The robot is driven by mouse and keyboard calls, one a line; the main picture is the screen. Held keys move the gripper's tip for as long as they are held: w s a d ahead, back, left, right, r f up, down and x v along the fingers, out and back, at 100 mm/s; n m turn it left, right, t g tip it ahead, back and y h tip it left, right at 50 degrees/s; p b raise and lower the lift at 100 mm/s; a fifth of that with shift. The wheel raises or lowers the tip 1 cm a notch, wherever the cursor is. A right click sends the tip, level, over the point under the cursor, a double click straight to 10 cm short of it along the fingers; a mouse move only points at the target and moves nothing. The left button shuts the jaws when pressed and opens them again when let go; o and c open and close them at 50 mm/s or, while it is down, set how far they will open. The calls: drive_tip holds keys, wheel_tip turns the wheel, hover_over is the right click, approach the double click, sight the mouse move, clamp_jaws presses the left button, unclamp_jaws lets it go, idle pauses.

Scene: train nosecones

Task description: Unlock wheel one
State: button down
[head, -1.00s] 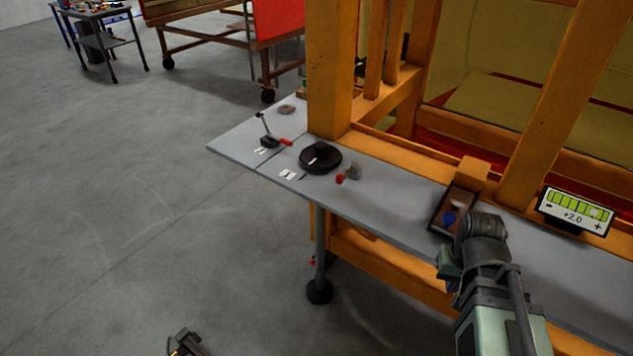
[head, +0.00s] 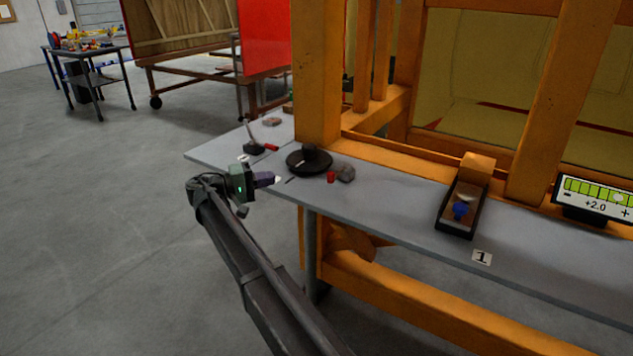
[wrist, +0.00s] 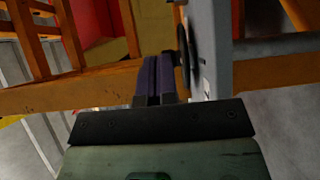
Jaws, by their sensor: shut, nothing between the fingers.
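My gripper (head: 274,180) is shut and empty, held near the front edge of the grey table, left of and nearer than a round black wheel-like disc (head: 309,163). In the wrist view its two purple fingers (wrist: 153,82) are together, and the disc (wrist: 184,52) shows edge-on just right of the fingertips, apart from them. The disc lies flat on the table with a raised hub. A lever with a red handle (head: 265,147) stands left of it. A card marked 1 (head: 482,257) lies farther right. I cannot tell which part is wheel one.
A small red object (head: 331,177) and a grey lump (head: 345,173) sit right of the disc. A dark tray (head: 443,219) holds a blue item (head: 460,210). An orange frame post (head: 317,70) rises behind the table (head: 400,218). Open floor (head: 110,240) lies left.

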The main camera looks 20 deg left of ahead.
drive_tip(key=shift+d, duration=0.2)
drive_tip(key=x, duration=0.9)
drive_tip(key=shift+d, duration=0.15)
drive_tip(key=d, duration=0.4)
drive_tip(key=shift+w, duration=0.15)
drive_tip(key=shift+d+f, duration=0.1)
drive_tip(key=shift+d, duration=0.15)
